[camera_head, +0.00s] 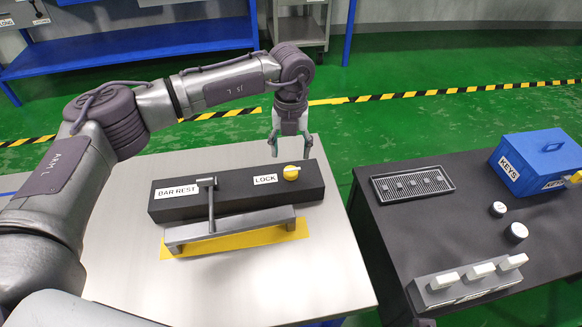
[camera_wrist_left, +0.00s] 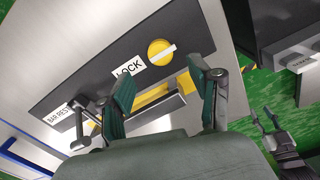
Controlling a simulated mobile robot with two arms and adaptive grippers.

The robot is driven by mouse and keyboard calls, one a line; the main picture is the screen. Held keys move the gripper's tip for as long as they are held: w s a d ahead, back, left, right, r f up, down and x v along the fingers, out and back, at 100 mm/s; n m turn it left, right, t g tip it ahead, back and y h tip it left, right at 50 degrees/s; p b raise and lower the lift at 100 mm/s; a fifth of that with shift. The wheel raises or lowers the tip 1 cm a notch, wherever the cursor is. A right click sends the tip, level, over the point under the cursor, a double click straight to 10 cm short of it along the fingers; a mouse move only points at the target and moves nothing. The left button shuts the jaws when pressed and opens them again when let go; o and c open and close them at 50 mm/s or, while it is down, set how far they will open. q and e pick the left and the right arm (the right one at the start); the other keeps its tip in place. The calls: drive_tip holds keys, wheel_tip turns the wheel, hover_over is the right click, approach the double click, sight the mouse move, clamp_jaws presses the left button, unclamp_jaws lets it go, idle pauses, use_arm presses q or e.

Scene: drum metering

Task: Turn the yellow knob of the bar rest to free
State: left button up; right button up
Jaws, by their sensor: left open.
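The bar rest (camera_head: 237,203) is a long dark block on the pale table, with BAR REST and LOCK labels. Its round yellow knob (camera_head: 291,172) sits right of the LOCK label (camera_head: 265,179); no free label shows. In the wrist view the knob (camera_wrist_left: 158,47) carries a white bar, slanted, with its lower end toward the LOCK label (camera_wrist_left: 129,67). My left gripper (camera_head: 289,150) is open and empty, just behind and above the knob, apart from it. Its fingers (camera_wrist_left: 160,88) show in the wrist view. My right gripper (camera_wrist_left: 264,118) shows small at lower right there; its jaws are unclear.
A grey bar (camera_head: 230,230) lies in front of the block, over a yellow strip (camera_head: 180,252). Right, a dark table (camera_head: 420,222) holds a blue KEYS box (camera_head: 535,165), a grille tray (camera_head: 412,184) and a switch block (camera_head: 465,285).

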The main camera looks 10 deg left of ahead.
sight(291, 170)
use_arm(q)
wheel_tip(291, 170, down, 7)
drive_tip(key=shift+b, duration=0.4)
use_arm(e)
drive_tip(key=v, duration=0.3)
drive_tip(key=shift+d+r, duration=0.1)
drive_tip(key=shift+r, duration=0.25)
use_arm(q)
drive_tip(key=c, duration=1.1)
drive_tip(key=shift+c, duration=0.2)
